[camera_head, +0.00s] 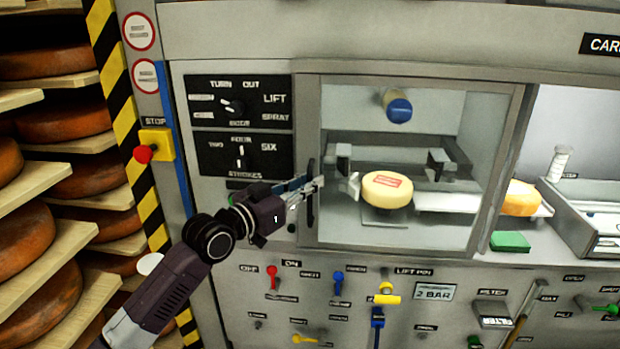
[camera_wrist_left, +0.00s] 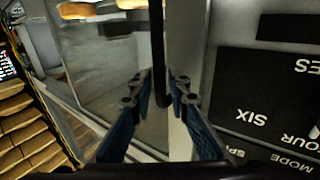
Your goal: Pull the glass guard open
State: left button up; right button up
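The glass guard (camera_head: 345,232) is a clear pane in a grey frame, and it appears closed over the machine's chamber. Its black upright handle (camera_head: 310,205) is on the left edge of the frame. The handle also shows as a dark vertical bar in the left wrist view (camera_wrist_left: 158,45). My left gripper (camera_head: 316,183) is at the handle, reaching in from the left. In the left wrist view its two fingers (camera_wrist_left: 160,88) stand apart on either side of the bar, with small gaps visible. My right gripper is not in view.
A yellow cheese wheel (camera_head: 387,190) sits behind the glass. A black dial panel (camera_head: 240,130) and a red stop button (camera_head: 143,154) are left of the guard. Switches and levers (camera_head: 386,293) line the front below. Cheese shelves (camera_head: 75,145) stand at far left.

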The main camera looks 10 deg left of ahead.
pick_arm(q)
jog(key=shift+w+d, duration=0.15)
jog(key=shift+w, duration=0.1)
grip_shut()
